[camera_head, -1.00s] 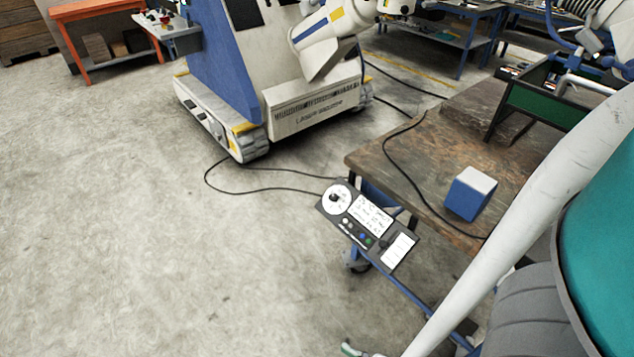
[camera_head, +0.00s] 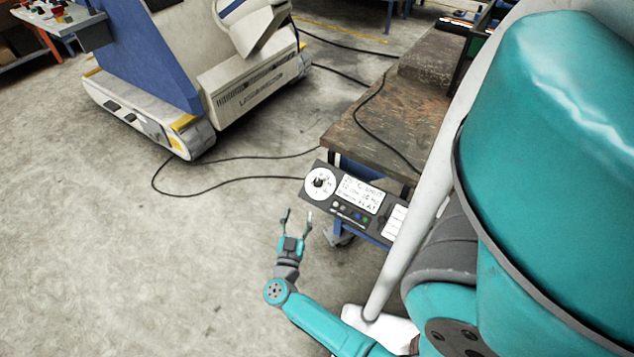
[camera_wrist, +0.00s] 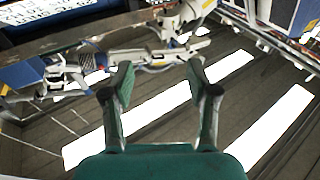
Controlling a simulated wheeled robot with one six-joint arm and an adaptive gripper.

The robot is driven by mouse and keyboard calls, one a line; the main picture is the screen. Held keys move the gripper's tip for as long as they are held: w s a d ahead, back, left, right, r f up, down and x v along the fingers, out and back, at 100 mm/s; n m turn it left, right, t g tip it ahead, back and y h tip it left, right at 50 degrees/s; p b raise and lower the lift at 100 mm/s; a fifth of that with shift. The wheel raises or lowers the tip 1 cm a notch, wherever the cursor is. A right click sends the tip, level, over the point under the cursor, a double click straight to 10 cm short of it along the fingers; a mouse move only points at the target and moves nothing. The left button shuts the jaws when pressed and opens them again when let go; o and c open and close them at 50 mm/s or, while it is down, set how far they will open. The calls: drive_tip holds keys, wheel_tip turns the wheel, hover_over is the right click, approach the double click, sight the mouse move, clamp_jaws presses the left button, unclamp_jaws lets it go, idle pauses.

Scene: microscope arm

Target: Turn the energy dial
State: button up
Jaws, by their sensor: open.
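The control panel (camera_head: 352,203) is a dark plate on the near side of the wooden bench. At its left end is a round white dial face with a dark knob, the energy dial (camera_head: 320,183). Right of it are a white label with handwriting and a row of small coloured buttons. My gripper (camera_head: 299,214) is open and empty in the head view, a little below and left of the dial, apart from it in the picture. In the wrist view my gripper (camera_wrist: 162,80) shows two spread fingers with nothing between them. I cannot make out the dial there.
The wooden bench (camera_head: 400,125) stands behind the panel with a black cable on it. A large blue and white laser machine (camera_head: 220,85) stands at the back left. Cables lie on the floor (camera_head: 120,260), which is otherwise clear on the left.

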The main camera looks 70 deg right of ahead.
sight(316, 183)
drive_tip(key=d+f+g, duration=0.1)
drive_tip(key=d+g, duration=0.1)
drive_tip(key=d, duration=0.3)
drive_tip(key=d+f+m+g+y, duration=0.1)
drive_tip(key=d+g, duration=0.1)
drive_tip(key=d, duration=0.4)
drive_tip(key=s+d+m+g+y, duration=0.1)
drive_tip(key=d, duration=0.5)
drive_tip(key=shift+f+g, duration=0.4)
clamp_jaws()
